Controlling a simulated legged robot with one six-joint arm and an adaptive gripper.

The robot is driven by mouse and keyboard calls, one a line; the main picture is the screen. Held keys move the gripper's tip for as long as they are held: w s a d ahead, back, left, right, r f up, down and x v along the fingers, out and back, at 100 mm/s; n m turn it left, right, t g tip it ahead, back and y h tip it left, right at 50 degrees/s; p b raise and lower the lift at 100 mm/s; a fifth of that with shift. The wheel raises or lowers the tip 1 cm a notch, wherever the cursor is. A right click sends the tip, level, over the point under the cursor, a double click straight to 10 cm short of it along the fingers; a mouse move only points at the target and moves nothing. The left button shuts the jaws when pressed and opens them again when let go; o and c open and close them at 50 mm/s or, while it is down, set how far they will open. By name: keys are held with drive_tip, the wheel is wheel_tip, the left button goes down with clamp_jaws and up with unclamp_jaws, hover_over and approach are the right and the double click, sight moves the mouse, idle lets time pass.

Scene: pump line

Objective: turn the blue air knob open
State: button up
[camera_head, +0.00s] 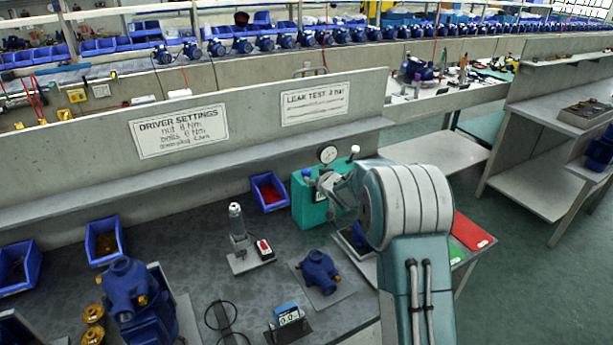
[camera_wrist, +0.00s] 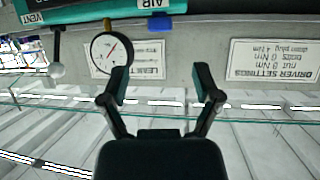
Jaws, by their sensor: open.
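The blue air knob (camera_wrist: 160,22) sits under the AIR label near the top of the upside-down wrist view. It also shows as a small blue cap (camera_head: 306,173) on top of the green leak-test box (camera_head: 306,208) in the head view. My gripper (camera_wrist: 162,82) is open and empty. The knob lies in line with the gap between its fingers, apart from both fingertips. In the head view my gripper (camera_head: 326,184) is beside the knob, in front of the box, partly hidden by my arm. I cannot tell the knob's turn position.
A round gauge (camera_wrist: 112,51) stands close beside the knob. A VENT lever with a white ball (camera_wrist: 56,70) is on its far side. A concrete panel (camera_head: 250,135) with signs rises behind.

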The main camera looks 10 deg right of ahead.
sight(306, 172)
drive_tip(key=w, duration=0.1)
drive_tip(key=w+f, duration=0.1)
drive_tip(key=w, duration=0.1)
drive_tip(key=shift+w+d+f, duration=0.1)
drive_tip(key=shift+d+f, duration=0.1)
drive_tip(key=x, duration=0.3)
drive_tip(key=a+x, duration=0.1)
drive_tip(key=x, duration=0.2)
drive_tip(key=shift+w+a, duration=0.15)
drive_tip(key=shift+a, duration=0.1)
drive_tip(key=shift+w+d+f, duration=0.1)
drive_tip(key=shift+w+d, duration=0.2)
drive_tip(key=shift+w, duration=0.15)
drive_tip(key=shift+a, duration=0.15)
